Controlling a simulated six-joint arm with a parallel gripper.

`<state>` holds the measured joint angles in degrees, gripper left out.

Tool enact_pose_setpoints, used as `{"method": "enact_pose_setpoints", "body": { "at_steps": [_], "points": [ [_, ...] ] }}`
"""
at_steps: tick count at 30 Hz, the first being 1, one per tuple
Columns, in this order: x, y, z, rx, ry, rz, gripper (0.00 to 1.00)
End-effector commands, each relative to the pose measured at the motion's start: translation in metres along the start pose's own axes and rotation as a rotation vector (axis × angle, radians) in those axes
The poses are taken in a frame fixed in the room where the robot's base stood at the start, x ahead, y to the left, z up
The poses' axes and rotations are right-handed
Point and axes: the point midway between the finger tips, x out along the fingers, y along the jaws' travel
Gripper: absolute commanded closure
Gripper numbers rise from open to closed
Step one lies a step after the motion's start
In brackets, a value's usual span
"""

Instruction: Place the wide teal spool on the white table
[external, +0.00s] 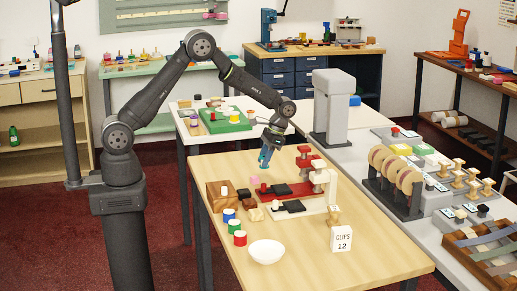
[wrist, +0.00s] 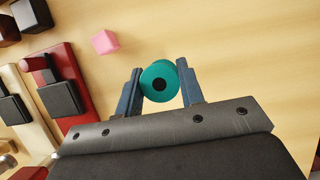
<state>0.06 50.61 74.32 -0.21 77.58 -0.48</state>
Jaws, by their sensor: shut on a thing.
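The teal spool (wrist: 160,82) sits between the two blue fingers of my gripper (wrist: 160,90) in the wrist view, its round end with a dark centre facing the camera. My gripper is shut on it. In the external view my gripper (external: 266,158) is above the back part of the wooden table; the spool is too small there to tell from the blue fingers. A white-topped table (external: 190,137) stands behind the wooden one, with a green tray (external: 222,124) and small things on it.
The wooden table (external: 340,262) holds a white bowl (external: 266,251), a clips sign (external: 341,239), red and white stands and several coloured spools at its left. A pink block (wrist: 105,41) lies near my gripper. A grey column (external: 333,108) stands behind at the right.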

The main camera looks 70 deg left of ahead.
Motion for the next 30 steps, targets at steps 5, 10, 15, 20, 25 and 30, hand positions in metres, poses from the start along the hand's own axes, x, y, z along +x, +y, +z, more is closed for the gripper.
{"method": "enact_pose_setpoints", "body": {
  "at_steps": [5, 10, 15, 20, 25, 30],
  "points": [
    [-0.006, 0.022, 0.009, -0.115, 0.001, 0.049, 0.9],
    [-0.017, 0.064, 0.03, -0.358, 0.0, 0.151, 0.9],
    [-0.026, 0.106, 0.054, -0.63, 0.0, 0.266, 0.9],
    [-0.035, 0.14, 0.079, -0.886, 0.0, 0.373, 0.9],
    [-0.04, 0.167, 0.1, -1.111, -0.001, 0.466, 0.9],
    [-0.043, 0.181, 0.113, -1.247, -0.002, 0.521, 0.9]
  ]
}}
